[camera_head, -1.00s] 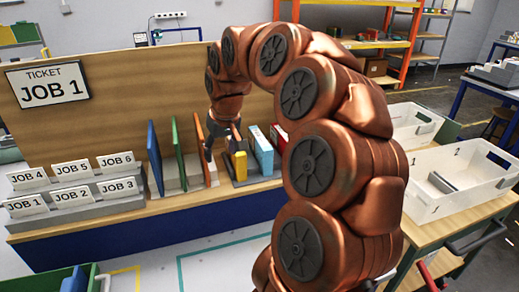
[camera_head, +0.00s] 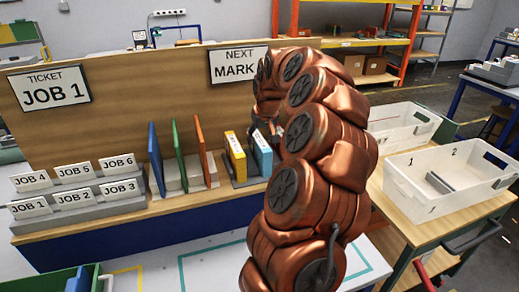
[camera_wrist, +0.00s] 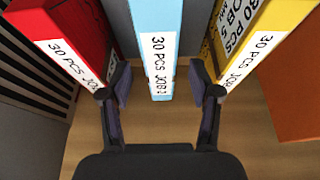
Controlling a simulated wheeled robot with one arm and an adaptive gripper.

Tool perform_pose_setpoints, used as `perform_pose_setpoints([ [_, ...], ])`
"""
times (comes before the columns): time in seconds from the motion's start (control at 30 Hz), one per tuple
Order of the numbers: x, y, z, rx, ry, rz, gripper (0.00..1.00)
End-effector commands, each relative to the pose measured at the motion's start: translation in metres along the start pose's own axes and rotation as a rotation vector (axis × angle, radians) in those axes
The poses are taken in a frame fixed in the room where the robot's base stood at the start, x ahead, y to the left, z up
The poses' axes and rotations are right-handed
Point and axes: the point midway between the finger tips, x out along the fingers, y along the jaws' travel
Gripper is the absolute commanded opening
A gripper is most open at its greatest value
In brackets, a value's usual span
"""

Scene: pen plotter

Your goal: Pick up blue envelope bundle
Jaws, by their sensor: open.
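The blue envelope bundle (camera_head: 262,154) is a light blue upright block with a white label, standing on the bench beside the yellow bundle (camera_head: 235,156). In the wrist view the blue bundle (camera_wrist: 157,35) is near the middle, its label reading "30 PCS JOB" with a blurred number. My gripper (camera_wrist: 160,88) is open, with one dark finger to each side of the blue bundle's near end. I cannot tell whether either finger touches it. In the head view my arm hides the gripper.
A red bundle (camera_wrist: 65,40) stands left of the blue one in the wrist view, and the yellow bundle (camera_wrist: 262,40) stands close on the right. An orange panel (camera_head: 202,148) stands farther left in the head view. White bins (camera_head: 450,195) are at the right.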

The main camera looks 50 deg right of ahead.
Motion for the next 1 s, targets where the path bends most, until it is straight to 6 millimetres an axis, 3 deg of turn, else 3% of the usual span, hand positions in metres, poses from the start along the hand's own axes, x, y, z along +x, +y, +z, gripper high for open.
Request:
perform_pose_setpoints([
  [0.2,0.028,0.0,0.0,0.0,-0.006,-0.001,0.62],
  [0.47,0.033,0.0,-0.001,0.0,0.0,-0.001,0.62],
  [1.0,0.033,0.0,-0.001,0.0,0.0,-0.001,0.08],
])
